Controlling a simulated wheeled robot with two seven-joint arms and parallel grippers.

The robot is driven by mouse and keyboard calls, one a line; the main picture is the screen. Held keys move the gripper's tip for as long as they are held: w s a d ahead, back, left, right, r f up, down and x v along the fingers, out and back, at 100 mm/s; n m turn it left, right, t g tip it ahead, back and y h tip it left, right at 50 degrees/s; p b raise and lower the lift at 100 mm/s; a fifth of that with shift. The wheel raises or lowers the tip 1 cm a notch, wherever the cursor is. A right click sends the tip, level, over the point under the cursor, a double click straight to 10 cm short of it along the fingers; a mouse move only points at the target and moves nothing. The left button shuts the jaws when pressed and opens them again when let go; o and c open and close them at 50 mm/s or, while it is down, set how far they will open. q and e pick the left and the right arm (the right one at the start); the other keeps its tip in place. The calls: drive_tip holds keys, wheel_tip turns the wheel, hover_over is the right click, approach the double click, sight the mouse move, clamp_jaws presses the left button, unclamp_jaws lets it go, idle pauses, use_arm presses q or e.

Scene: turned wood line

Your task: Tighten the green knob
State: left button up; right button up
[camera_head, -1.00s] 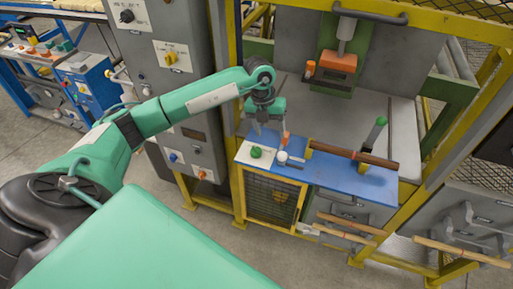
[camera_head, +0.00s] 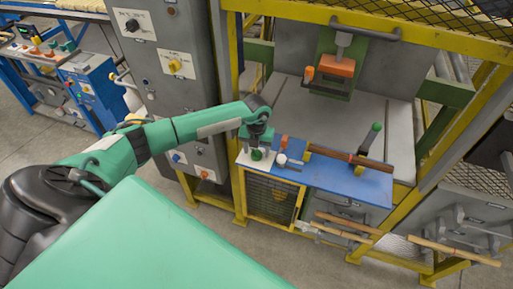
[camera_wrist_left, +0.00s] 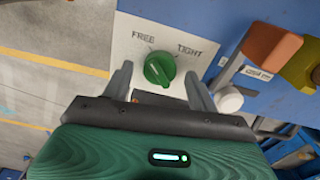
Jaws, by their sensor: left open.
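The green knob (camera_wrist_left: 160,69) sits on a pale plate (camera_wrist_left: 130,45) marked FREE on the left and TIGHT on the right. A light line on the knob points up and left, toward FREE. In the head view the knob (camera_head: 257,154) shows just under my left gripper (camera_head: 257,148). In the wrist view my left gripper (camera_wrist_left: 158,85) is open, with one finger on each side of the knob and gaps between. I cannot tell how far the fingertips are above the plate. My right gripper is not in view.
A white ball-like knob (camera_head: 281,159) and an orange handle (camera_head: 284,142) stand close to the right on the blue bench top (camera_head: 325,176). A wooden bar (camera_head: 350,158) and a green-tipped lever (camera_head: 370,138) are farther right. A grey cabinet (camera_head: 185,90) stands left.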

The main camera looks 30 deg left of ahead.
use_arm(q)
drive_tip(key=shift+f, duration=0.55)
drive_tip(key=c, duration=1)
drive_tip(key=shift+f+m+b, duration=0.15)
drive_tip(key=shift+m+b, duration=0.35)
drive_tip(key=shift+b, duration=0.2)
drive_tip(key=m+b, duration=1.3)
drive_tip(key=b, duration=0.2)
drive_tip(key=shift+m+b, duration=1.8)
drive_tip(key=shift+m, duration=0.3)
drive_tip(key=shift+r, duration=0.2)
